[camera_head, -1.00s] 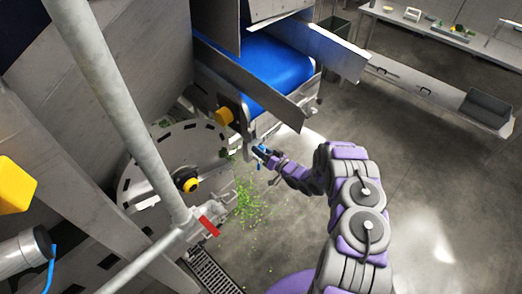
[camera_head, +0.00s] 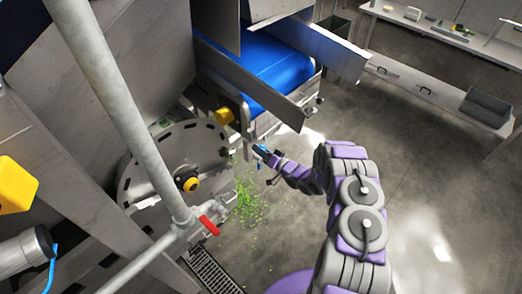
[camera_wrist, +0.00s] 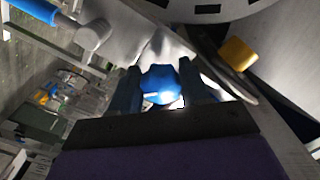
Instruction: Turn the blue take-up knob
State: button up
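The blue take-up knob (camera_wrist: 160,86) sits between the two dark fingers of my gripper (camera_wrist: 158,70) in the wrist view. A finger lies close against each side of it, with no clear gap, so the gripper looks shut on the knob. In the head view my gripper (camera_head: 266,153) is at the near lower end of the blue-belted conveyor (camera_head: 281,69). The knob is too small and too covered there to make out its shape.
A slotted round drum plate with a yellow-centred hub (camera_head: 189,183) stands to the left. A grey pipe (camera_head: 124,110) with a red handle (camera_head: 209,225) crosses the left side. Green scraps (camera_head: 247,199) litter the floor beside a drain grate (camera_head: 212,270). Open floor lies to the right.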

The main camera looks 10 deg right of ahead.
jog(key=shift+o, duration=1.4)
jog(key=shift+f, duration=0.2)
jog(key=shift+o, duration=0.7)
jog(key=shift+r, duration=0.15)
jog(key=shift+d, duration=0.1)
jog(key=p+v, duration=0.1)
jog(key=v, duration=1.6)
jog(key=shift+s+d, duration=0.1)
